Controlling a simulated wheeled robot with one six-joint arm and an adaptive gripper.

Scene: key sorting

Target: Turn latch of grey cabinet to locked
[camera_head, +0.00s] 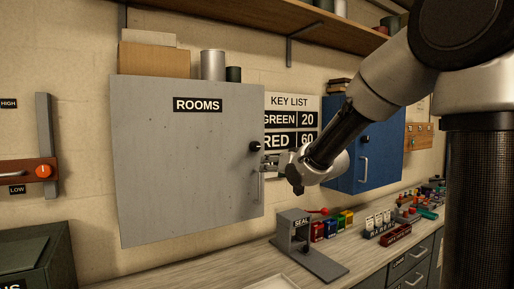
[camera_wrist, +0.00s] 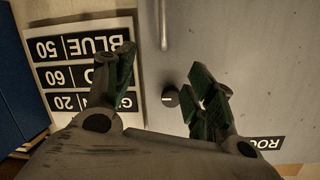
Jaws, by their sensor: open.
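The grey cabinet (camera_head: 185,165), labelled ROOMS, has its door shut. Its latch, a small round black knob (camera_head: 255,146), sits near the door's right edge above the vertical handle (camera_head: 258,187). In the wrist view, which is upside down, the knob (camera_wrist: 170,97) carries a short white mark that lies roughly level. My gripper (camera_head: 266,164) is open and empty, just below and right of the knob. In the wrist view its dark green finger pads (camera_wrist: 162,82) spread to either side of the knob, which appears nearer the right finger. I see no contact with the knob.
A key list sign (camera_head: 292,118) hangs behind my arm, with a blue cabinet (camera_head: 372,158) further right. A seal press (camera_head: 308,245) stands on the counter below. A cardboard box (camera_head: 153,60) and cans sit on top of the grey cabinet.

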